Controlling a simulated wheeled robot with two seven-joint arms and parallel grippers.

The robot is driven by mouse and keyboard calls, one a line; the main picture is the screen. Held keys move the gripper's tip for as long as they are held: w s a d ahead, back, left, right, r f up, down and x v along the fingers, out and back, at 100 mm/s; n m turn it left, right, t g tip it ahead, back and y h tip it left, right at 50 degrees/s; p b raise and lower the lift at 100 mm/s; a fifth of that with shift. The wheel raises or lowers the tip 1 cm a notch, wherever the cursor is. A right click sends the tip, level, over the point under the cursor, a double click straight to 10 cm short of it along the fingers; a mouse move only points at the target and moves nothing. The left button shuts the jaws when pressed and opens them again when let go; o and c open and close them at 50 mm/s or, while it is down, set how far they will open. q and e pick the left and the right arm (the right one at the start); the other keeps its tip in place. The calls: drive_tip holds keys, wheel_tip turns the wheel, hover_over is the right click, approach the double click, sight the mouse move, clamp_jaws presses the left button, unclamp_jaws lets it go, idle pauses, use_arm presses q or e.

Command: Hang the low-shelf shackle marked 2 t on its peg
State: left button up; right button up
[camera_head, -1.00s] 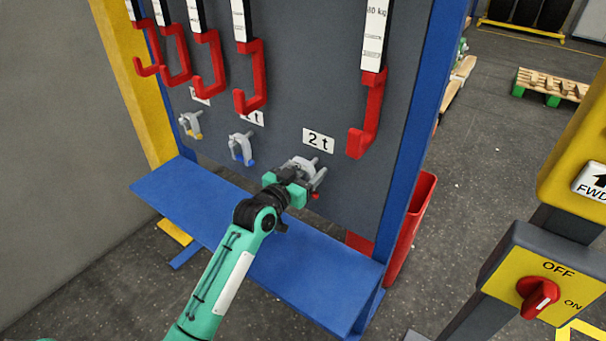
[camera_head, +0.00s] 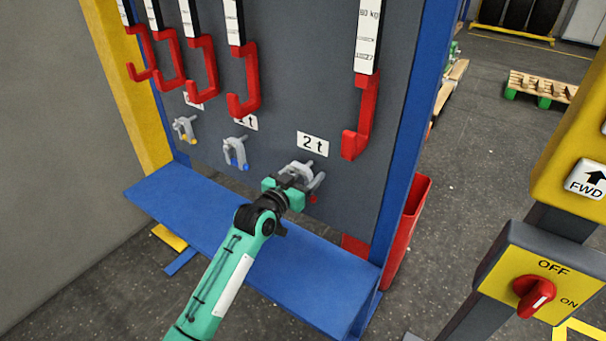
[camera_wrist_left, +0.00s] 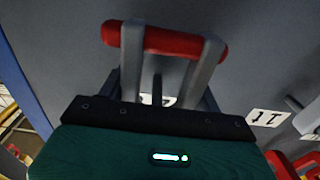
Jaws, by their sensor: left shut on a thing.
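The grey shackle (camera_head: 303,172) with a red pin (camera_head: 313,199) is at the dark board, just below the "2 t" label (camera_head: 312,143). My left gripper (camera_head: 297,183) is shut on this shackle. The gripper hides part of it and the peg area, so I cannot tell whether the shackle bears on a peg. In the left wrist view the red pin (camera_wrist_left: 172,41) lies across two grey bars, beyond the dark front edge of my gripper. A white label is mostly hidden behind there. My right gripper is not in view.
Shackles with a blue pin (camera_head: 236,153) and a yellow pin (camera_head: 185,129) hang to the left. Red hooks (camera_head: 362,120) hang above. A blue shelf (camera_head: 180,205) juts out below. A red bin (camera_head: 410,225) and a yellow control panel (camera_head: 530,285) are at the right.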

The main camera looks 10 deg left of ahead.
use_arm(q)
drive_tip(key=o, duration=1.5)
drive_tip(key=shift+f, duration=0.1)
drive_tip(key=shift+f, duration=0.1)
